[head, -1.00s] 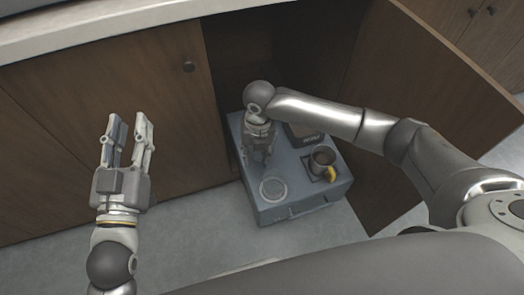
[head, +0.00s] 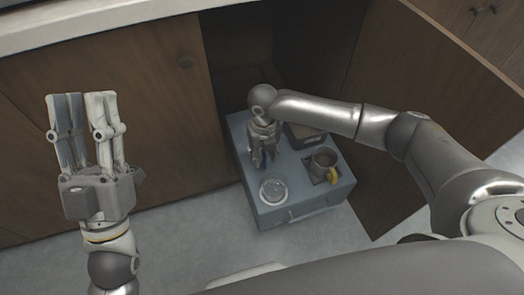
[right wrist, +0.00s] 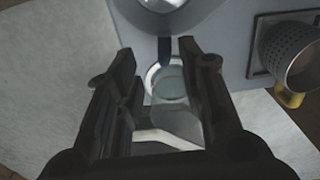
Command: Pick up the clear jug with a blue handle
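The clear jug (head: 273,191) looks like a pale see-through round shape near the front left corner of the blue-grey box's top. In the right wrist view a clear round shape (right wrist: 170,86) shows between my fingers, with a dark blue upright piece, which looks like its handle (right wrist: 164,50), just beyond it. Where the handle joins is hard to tell. My right gripper (head: 262,163) is open, pointing down over the box, its fingers on either side of the blue piece. No contact is visible. My left gripper (head: 83,97) is open and empty, away at the left.
The blue-grey box (head: 300,208) stands in front of an open cabinet. A grey mug (head: 322,160) with a yellow handle and a dark square item (head: 303,135) are on it. A rounded metallic shape (right wrist: 172,14) is at the top of the right wrist view. An open door (head: 415,110) stands right.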

